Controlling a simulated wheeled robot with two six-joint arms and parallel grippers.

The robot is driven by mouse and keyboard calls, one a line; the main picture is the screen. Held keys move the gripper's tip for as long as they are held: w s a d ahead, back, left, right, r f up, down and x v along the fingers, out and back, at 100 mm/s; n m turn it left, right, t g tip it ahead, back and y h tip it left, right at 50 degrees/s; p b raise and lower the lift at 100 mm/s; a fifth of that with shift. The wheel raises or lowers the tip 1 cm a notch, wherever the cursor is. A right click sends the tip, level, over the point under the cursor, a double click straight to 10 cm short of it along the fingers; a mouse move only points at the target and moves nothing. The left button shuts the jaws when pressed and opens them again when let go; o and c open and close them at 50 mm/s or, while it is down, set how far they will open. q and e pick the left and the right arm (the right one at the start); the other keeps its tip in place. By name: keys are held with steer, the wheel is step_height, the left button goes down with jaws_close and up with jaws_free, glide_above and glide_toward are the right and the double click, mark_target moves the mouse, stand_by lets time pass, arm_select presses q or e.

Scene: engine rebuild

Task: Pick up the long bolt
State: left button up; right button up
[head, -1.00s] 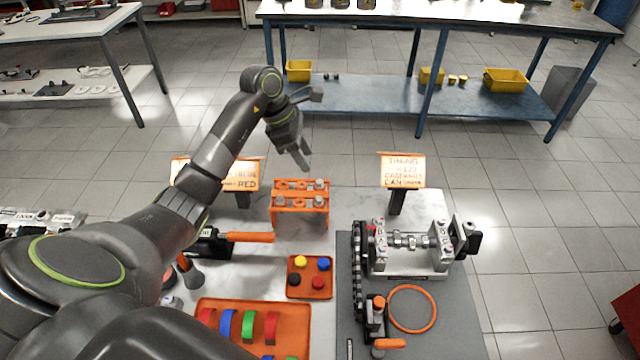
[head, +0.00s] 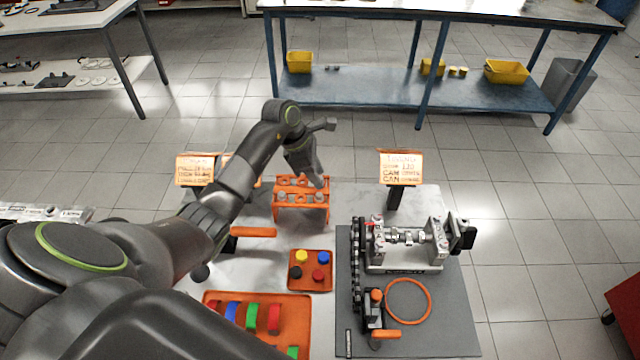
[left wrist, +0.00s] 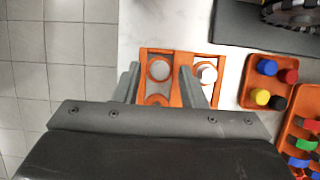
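An orange rack (head: 301,205) stands on the white tabletop and holds silver bolts with round heads. I cannot tell from the heads which one is the long bolt. My left gripper (head: 319,184) points down over the right part of the rack. In the left wrist view its two fingers (left wrist: 160,78) are apart, with nothing gripped. One grey bolt head (left wrist: 159,70) shows between them, and a brighter bolt head (left wrist: 207,73) lies just right of the right finger. The near part of the rack is hidden by the gripper. My right gripper is not in view.
An orange tray of coloured caps (head: 310,283) stands in front of the rack. The crankshaft stand (head: 405,268) sits on a grey mat to the right. A sign (head: 401,167) stands behind it.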

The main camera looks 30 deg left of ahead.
arm_select(q)
jaws_close()
steer(key=shift+r, duration=0.1)
step_height(320, 180, up, 10)
steer(key=b, duration=0.3)
steer(key=shift+s, duration=0.1)
stand_by(0.7)
